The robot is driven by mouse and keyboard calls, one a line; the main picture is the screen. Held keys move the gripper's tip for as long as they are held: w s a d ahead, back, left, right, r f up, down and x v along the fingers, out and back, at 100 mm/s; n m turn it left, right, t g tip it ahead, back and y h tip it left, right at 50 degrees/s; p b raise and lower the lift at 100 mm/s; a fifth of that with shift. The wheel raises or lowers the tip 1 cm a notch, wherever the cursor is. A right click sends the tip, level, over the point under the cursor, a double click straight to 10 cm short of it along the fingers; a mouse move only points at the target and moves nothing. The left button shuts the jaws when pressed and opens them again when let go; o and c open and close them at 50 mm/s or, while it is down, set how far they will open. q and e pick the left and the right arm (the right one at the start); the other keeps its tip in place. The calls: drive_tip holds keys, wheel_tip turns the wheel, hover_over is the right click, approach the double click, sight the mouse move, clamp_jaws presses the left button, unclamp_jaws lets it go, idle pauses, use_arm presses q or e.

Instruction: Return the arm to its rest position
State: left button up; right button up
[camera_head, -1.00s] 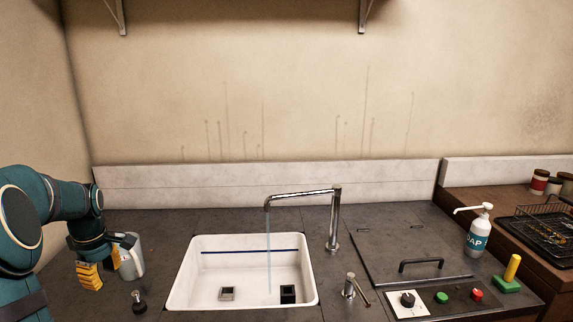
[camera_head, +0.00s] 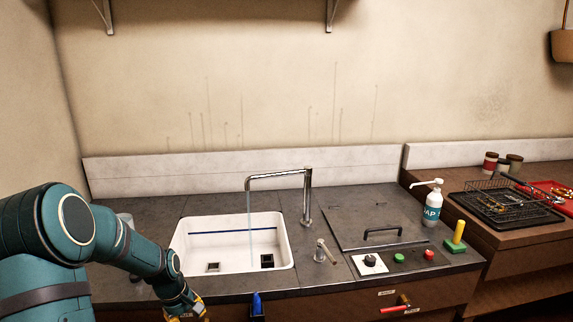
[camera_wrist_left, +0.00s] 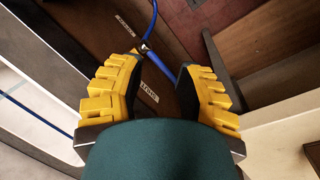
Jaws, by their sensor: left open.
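My left arm comes in from the left in the head view. My left gripper (camera_head: 185,314) is low in front of the counter's front edge, partly cut off by the bottom of the picture. In the left wrist view my left gripper (camera_wrist_left: 160,68) has its yellow fingers spread wide with nothing held between them. A blue handle (camera_wrist_left: 157,60) on the brown cabinet front shows beyond the gap between the fingers; whether it touches a finger is unclear. The blue handle also shows in the head view (camera_head: 257,303), right of the gripper. My right gripper is not in view.
Water runs from the faucet (camera_head: 308,200) into the white sink (camera_head: 185,262). A pale cylinder (camera_head: 127,220) stands behind my left arm. A red handle (camera_head: 394,310) sticks out of the cabinet front. A soap bottle (camera_head: 432,210) and black tray (camera_head: 500,219) are at right.

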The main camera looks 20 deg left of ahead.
use_arm(q)
drive_tip(key=s+d+f+m+h, duration=0.1)
drive_tip(key=d+f+m, duration=0.35)
drive_tip(key=d, duration=0.75)
drive_tip(key=d+f+m+h, duration=0.1)
drive_tip(key=d+f+m, duration=0.35)
drive_tip(key=d, duration=0.85)
drive_tip(key=s+d+f+m, duration=0.3)
drive_tip(key=s+d, duration=0.5)
drive_tip(key=d, duration=0.3)
drive_tip(key=shift+s+d+f+m+h, duration=0.3)
drive_tip(key=shift+d+f+h, duration=0.1)
drive_tip(key=shift+f, duration=0.4)
drive_tip(key=shift+w+a, duration=0.1)
